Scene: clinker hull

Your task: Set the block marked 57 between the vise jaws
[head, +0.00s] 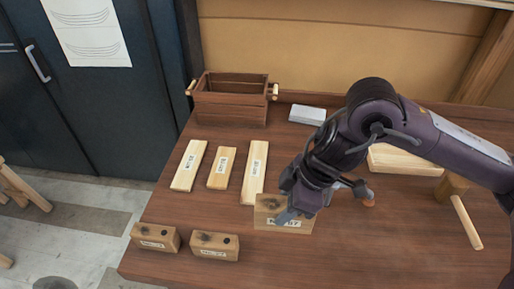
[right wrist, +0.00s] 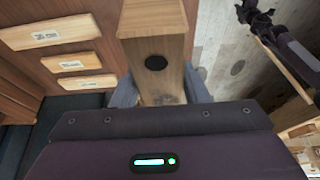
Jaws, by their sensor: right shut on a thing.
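In the head view my right gripper (head: 290,207) is shut on a wooden block (head: 283,222) with a dark knot on top and a white label that seems to end in 57. In the right wrist view this block (right wrist: 155,22) stands between the two fingers, with a round dark hole in its face. Whether it touches the table is unclear. I make out no vise jaws; my arm covers part of the bench. What looks like my left gripper (right wrist: 255,14) shows at the top right of the right wrist view, its opening unclear.
Two similar labelled blocks, one (head: 155,238) left of the other (head: 214,246), sit at the table's (head: 330,262) front left. Three labelled planks (head: 221,168) lie behind them. A wooden crate (head: 230,110), grey slab (head: 307,115), pale board (head: 405,160) and mallet (head: 466,222) are around.

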